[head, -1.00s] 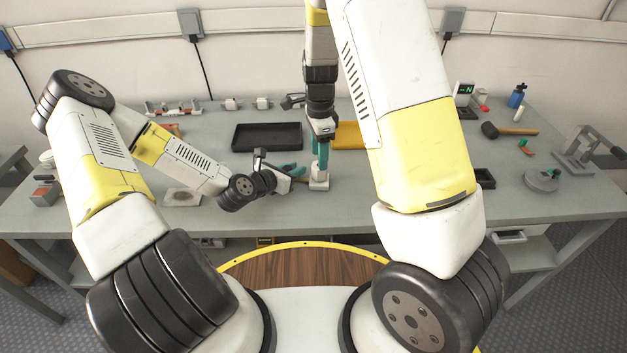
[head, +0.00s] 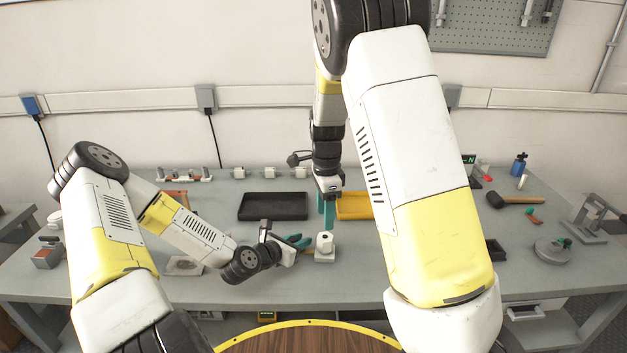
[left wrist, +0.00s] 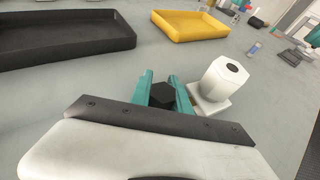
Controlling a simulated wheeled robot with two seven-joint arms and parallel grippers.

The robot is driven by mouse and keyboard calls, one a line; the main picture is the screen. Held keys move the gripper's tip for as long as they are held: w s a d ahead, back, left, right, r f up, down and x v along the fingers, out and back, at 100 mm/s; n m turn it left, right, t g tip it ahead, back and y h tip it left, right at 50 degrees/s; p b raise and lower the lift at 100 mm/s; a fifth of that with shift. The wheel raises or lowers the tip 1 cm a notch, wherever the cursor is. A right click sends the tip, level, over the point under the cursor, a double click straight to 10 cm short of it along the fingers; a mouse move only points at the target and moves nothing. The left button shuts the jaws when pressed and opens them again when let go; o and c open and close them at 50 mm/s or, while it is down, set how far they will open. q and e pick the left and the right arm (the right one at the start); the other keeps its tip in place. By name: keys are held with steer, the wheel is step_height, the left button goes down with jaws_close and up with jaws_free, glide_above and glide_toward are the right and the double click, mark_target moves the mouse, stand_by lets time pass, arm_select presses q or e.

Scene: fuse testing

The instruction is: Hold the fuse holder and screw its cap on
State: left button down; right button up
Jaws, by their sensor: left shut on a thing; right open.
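A white faceted piece (head: 325,246) stands upright on a square base near the bench's middle. The left wrist view shows it (left wrist: 225,80) with a dark round spot on top, just right of my left fingers. I cannot tell holder from cap in it. My left gripper (head: 299,241) reaches in from the left, beside the white piece. In the left wrist view its teal fingers (left wrist: 163,82) are shut with a small black hexagonal piece (left wrist: 162,95) between them. My right gripper (head: 327,226) points down with open teal fingers, just above and behind the white piece; its fingertips are partly hidden.
A black tray (head: 240,208) lies behind left and a yellow tray (head: 362,207) behind right. The bench front (head: 345,285) is bare.

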arm_select(q)
steer(key=c, duration=1.1)
jaws_free()
steer(key=shift+c, duration=0.2)
steer(key=shift+v, duration=4.5)
